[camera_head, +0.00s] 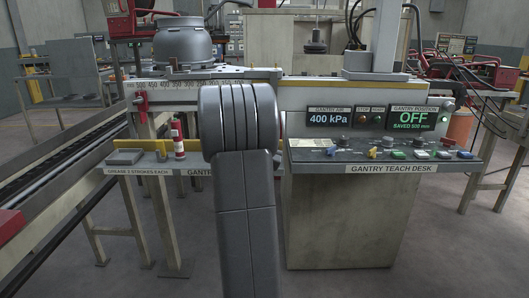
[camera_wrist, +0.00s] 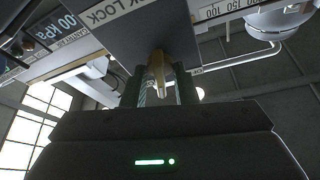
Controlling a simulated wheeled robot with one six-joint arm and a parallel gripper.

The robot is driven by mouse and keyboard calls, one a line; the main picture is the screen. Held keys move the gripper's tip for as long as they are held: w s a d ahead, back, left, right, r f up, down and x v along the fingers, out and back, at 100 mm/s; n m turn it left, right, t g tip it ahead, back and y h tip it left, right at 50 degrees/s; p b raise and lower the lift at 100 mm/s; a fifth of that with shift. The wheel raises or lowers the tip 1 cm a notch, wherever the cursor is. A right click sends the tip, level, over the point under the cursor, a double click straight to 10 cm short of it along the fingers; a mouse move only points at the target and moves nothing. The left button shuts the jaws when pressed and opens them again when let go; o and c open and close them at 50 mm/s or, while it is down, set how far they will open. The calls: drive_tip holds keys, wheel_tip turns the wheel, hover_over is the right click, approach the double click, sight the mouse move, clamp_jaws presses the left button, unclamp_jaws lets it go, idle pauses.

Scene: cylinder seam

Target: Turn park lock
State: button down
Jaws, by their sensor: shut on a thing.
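In the wrist view, a yellow-brass park lock handle (camera_wrist: 156,68) sticks out below a grey panel (camera_wrist: 150,28) whose label ends in "K LOCK". My gripper (camera_wrist: 160,84) is shut on this handle, with one dark finger on each side of it. The handle's turned angle is hard to judge from this low view. In the head view, my arm covers the middle of the desk and hides the gripper and the handle.
The gantry teach desk (camera_head: 345,224) stands right of my arm, with a yellow knob (camera_head: 372,152), a blue knob (camera_head: 331,152) and several buttons. The position display (camera_head: 413,118) reads OFF, saved 500 mm; the air display (camera_head: 329,119) reads 400 kPa. A red-and-white item (camera_head: 179,146) stands left.

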drive_tip(key=shift+d+n+g+y+b, duration=0.2)
drive_tip(key=shift+n+y+b, duration=1.45)
drive_tip(key=shift+n, duration=1.3)
drive_tip(key=shift+d+n+g+y+b, duration=0.1)
drive_tip(key=shift+n+g+y+b, duration=0.25)
drive_tip(key=shift+n+y+b, duration=1.55)
drive_tip(key=shift+d+n+g+y+b, duration=0.2)
drive_tip(key=shift+n+y+b, duration=0.55)
drive_tip(key=shift+n+b, duration=2.3)
drive_tip(key=shift+a+n+g+p, duration=0.1)
drive_tip(key=shift+n+g+p, duration=0.15)
drive_tip(key=shift+n+p, duration=0.9)
drive_tip(key=c, duration=1.5)
unclamp_jaws()
drive_tip(key=shift+r, duration=0.1)
drive_tip(key=p+v, duration=0.1)
drive_tip(key=v, duration=1.3)
drive_tip(key=shift+w, duration=0.1)
